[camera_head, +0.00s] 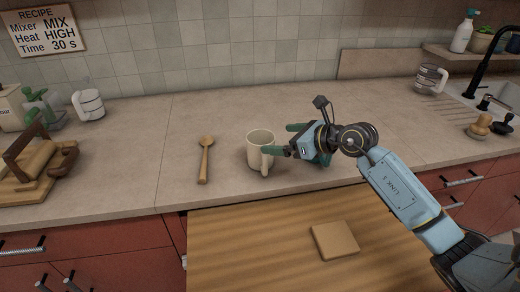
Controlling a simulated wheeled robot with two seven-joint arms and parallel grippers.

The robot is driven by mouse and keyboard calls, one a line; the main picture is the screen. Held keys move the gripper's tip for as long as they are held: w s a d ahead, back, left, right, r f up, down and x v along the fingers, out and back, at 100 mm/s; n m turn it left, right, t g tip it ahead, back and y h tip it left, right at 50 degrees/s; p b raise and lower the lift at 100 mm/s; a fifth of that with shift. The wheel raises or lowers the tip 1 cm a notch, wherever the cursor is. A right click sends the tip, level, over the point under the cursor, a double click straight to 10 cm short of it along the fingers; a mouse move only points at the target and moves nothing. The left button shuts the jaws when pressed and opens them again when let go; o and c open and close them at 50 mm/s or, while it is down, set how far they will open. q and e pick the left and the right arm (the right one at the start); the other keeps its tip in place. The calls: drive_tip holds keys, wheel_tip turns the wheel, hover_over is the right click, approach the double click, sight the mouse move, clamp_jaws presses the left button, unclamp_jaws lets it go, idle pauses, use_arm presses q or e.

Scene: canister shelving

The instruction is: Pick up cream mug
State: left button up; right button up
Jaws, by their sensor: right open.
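The cream mug (258,155) stands upright on the counter near its front edge, in the middle of the head view. Its handle is on the right and front side, towards my right gripper. My right gripper (283,140) comes in from the right with its fingers open beside the mug. One finger is near the handle and the other is farther back. I cannot tell whether the near finger touches the mug. My left gripper does not show.
A wooden spoon (205,160) lies left of the mug. A square board (335,240) lies on the wooden surface in front. A striped mug (430,78) and the sink are at the right.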

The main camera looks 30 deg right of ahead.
sight(263, 138)
drive_tip(key=x, duration=0.7)
drive_tip(key=shift+w+a+f, duration=0.15)
drive_tip(key=shift+w+f, duration=0.05)
drive_tip(key=shift+f, duration=0.05)
drive_tip(key=c, duration=1.2)
drive_tip(key=shift+c, duration=0.3)
drive_tip(key=shift+r, duration=0.15)
